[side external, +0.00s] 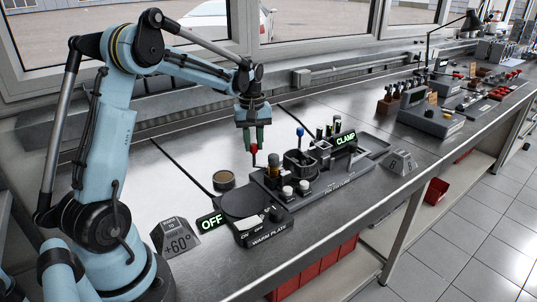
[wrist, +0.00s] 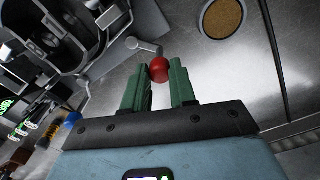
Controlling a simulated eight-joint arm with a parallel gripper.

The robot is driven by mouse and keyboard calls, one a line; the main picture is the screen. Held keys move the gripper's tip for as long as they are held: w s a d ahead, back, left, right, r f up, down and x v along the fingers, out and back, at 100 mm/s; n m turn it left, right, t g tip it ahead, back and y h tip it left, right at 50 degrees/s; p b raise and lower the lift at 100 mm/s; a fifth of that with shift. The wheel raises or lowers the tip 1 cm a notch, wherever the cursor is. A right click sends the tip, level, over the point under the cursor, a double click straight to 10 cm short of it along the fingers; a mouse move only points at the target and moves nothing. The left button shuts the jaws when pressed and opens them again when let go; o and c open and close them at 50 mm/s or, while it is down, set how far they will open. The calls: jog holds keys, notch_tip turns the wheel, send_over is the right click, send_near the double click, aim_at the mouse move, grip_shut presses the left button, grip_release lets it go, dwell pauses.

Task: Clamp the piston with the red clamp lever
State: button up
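The red knob (side external: 253,147) tops the clamp lever, at the back left of the dark fixture (side external: 338,183). In the wrist view the red knob (wrist: 159,69) sits at the end of a short grey lever arm (wrist: 142,46). My gripper (side external: 253,149) points down over the knob, its green fingers apart. In the wrist view the knob lies at the gap between the fingertips (wrist: 160,72); I cannot tell whether they touch it. A round dark holder (side external: 300,162) stands mid-fixture; I cannot make out the piston clearly.
A warm plate (side external: 240,202) with a lit OFF sign (side external: 210,222) is in front left. A round tan-topped tin (side external: 224,180) lies left of the fixture. A blue-topped post (side external: 300,132) rises from the fixture.

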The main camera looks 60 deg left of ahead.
grip_shut()
jog(key=shift+w+a+m, duration=0.1)
jog(key=shift+m, duration=0.2)
jog(key=shift+w+m, duration=0.85)
jog(key=shift+m, duration=1.7)
jog(key=shift+w+m, duration=0.9)
jog(key=shift+m, duration=1.7)
jog(key=shift+w+m, duration=0.85)
jog(key=shift+m, duration=1.7)
jog(key=o, duration=0.6)
grip_release()
jog(key=shift+c, duration=0.2)
jog(key=shift+r, duration=0.15)
